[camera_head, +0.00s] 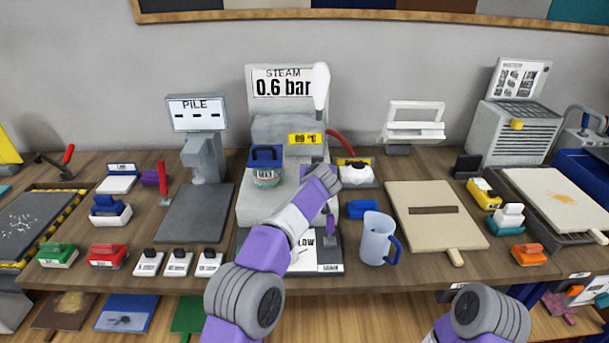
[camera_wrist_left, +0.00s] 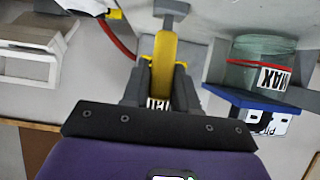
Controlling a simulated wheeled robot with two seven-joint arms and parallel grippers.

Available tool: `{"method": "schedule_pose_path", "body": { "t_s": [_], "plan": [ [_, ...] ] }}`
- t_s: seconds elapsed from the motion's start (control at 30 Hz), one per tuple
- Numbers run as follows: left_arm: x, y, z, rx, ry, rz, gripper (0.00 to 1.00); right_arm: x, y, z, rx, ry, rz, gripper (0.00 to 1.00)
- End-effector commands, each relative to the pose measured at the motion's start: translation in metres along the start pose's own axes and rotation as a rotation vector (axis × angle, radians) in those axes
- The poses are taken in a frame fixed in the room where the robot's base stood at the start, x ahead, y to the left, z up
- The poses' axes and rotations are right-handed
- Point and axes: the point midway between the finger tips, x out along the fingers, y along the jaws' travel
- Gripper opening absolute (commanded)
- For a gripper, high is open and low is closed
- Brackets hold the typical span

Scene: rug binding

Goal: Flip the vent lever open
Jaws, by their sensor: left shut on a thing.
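The steam station (camera_head: 285,135), a grey machine with a "0.6 bar" display (camera_head: 283,82), stands at the back centre. My left gripper (camera_head: 318,164) reaches to its front in the head view and hides much of what it holds. In the left wrist view the gripper (camera_wrist_left: 162,88) is shut on a yellow lever (camera_wrist_left: 164,60), which I take to be the vent lever. A grey part (camera_wrist_left: 171,8) lies at the lever's far end. A pale plume-like shape (camera_head: 321,88) stands at the station's upper right. My right gripper is out of view; only part of that arm shows.
A glass jar (camera_wrist_left: 262,58) with a red line is close beside my left gripper. A red hose (camera_head: 342,142) curves behind it. A clear jug (camera_head: 377,240) and a blue block (camera_head: 362,209) stand to the right. A beige board (camera_head: 420,235) lies further right.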

Motion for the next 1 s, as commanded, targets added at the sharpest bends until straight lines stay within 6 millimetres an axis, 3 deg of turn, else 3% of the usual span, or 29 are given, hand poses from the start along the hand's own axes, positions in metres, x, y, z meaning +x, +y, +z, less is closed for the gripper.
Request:
{"method": "schedule_pose_path", "body": {
  "t_s": [0.37, 0.4, 0.53, 0.83, 1.0],
  "plan": [
    [0.0, 0.002, 0.0, 0.002, 0.005, 0.005, 0.0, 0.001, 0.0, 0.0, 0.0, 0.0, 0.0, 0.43],
    [0.0, 0.002, 0.0, 0.002, 0.005, 0.005, 0.31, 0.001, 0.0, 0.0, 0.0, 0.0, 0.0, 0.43],
    [0.0, 0.002, 0.0, 0.002, 0.005, 0.004, 0.49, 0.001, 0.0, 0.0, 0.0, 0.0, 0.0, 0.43],
    [-0.001, 0.001, 0.0, 0.002, 0.004, 0.003, 0.49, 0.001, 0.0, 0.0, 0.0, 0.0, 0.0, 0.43],
    [-0.014, 0.002, 0.0, 0.003, 0.006, 0.004, 0.49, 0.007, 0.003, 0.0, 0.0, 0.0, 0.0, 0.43]
  ]
}}
